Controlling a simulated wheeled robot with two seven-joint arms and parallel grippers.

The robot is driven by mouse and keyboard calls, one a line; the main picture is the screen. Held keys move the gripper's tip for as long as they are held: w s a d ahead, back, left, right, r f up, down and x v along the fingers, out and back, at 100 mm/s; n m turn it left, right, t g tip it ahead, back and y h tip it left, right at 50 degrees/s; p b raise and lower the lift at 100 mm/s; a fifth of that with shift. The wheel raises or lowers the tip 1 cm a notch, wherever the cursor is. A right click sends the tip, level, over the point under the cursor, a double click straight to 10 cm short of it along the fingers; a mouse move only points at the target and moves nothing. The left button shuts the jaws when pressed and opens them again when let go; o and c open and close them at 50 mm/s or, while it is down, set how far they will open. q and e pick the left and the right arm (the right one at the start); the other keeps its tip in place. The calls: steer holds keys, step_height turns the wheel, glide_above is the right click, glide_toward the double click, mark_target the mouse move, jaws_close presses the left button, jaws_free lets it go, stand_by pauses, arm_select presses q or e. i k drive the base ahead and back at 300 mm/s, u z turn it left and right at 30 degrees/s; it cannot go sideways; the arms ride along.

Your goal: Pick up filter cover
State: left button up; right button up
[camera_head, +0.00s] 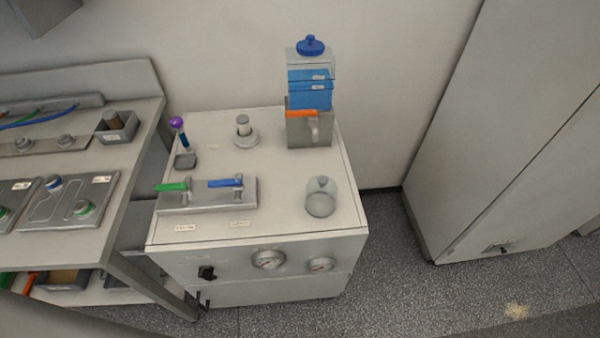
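A grey, partly see-through dome with a small dark knob, which looks like the filter cover (321,204), stands upright on the right front of the cabinet top (281,216). Behind it to the left, a short pale cylinder (243,127) stands on a round grey base and is uncovered. Neither of my grippers shows in the head view, and nothing touches the dome.
A blue container (310,95) with a clear top and blue knob sits in a grey holder at the back right. A valve block (207,197) with green and blue handles lies left of the dome. A bench (60,168) stands at left.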

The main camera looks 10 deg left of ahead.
mark_target(321, 189)
steer(key=z, duration=2.2)
steer(key=i, duration=2.5)
steer(key=u, duration=3.25)
